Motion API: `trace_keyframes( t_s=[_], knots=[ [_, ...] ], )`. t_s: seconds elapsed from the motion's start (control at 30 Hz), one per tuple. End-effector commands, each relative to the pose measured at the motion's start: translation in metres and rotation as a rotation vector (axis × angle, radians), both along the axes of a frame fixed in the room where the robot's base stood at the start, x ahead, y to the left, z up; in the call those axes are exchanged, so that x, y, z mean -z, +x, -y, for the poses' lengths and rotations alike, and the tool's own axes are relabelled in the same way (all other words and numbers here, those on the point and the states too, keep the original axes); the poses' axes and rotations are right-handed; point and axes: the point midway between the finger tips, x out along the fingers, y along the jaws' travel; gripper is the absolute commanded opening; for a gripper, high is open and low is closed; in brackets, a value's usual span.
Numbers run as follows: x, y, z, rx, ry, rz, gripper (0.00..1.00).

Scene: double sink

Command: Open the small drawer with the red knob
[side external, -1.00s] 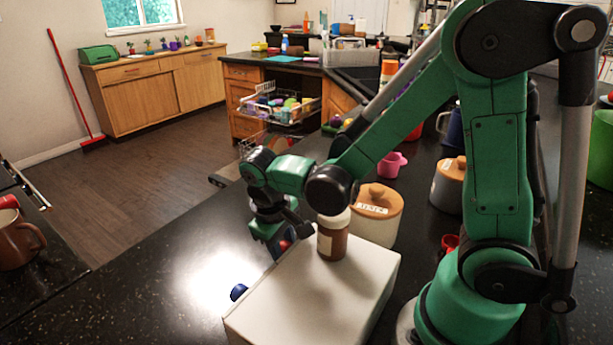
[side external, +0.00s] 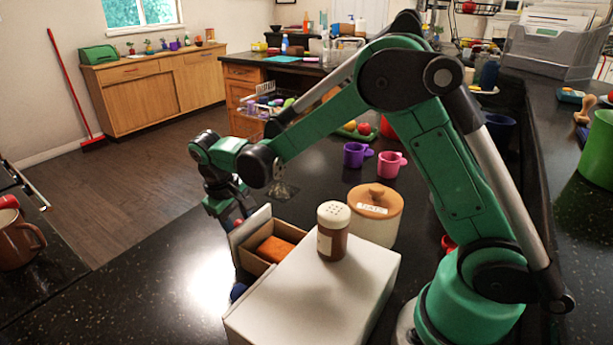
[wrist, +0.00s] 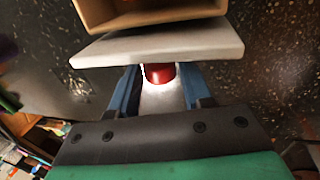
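The small drawer (side external: 250,230) is pulled well out of the white box (side external: 330,285), with its wooden inside showing. An orange block (side external: 274,250) lies in it. In the wrist view, the white drawer front (wrist: 155,45) stands just ahead of my gripper (wrist: 161,82). The red knob (wrist: 159,73) sits between the two blue fingers, which appear to close against its sides. In the side view my gripper (side external: 236,217) is at the outer face of the drawer front, and the knob is mostly hidden there.
A brown shaker (side external: 333,240) with a white lid stands on the box. A blue knob (side external: 238,291) shows low on the box's side. A lidded jar (side external: 375,215) stands behind. The dark counter (side external: 150,270) left of the drawer is clear.

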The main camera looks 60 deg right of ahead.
Motion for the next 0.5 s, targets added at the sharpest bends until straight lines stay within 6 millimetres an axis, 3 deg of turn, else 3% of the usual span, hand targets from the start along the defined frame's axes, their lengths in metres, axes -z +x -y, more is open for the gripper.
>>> trace_keyframes(
  t_s=[0.03,0.07,0.37,0.5],
  knots=[
    [0.000,0.000,0.000,0.000,0.000,0.000,0.61],
    [0.000,0.000,0.000,0.000,0.000,0.000,0.67],
    [-0.001,0.000,0.000,0.000,0.000,-0.001,0.67],
    [-0.014,0.000,-0.004,0.000,0.000,0.000,0.67]
  ],
)
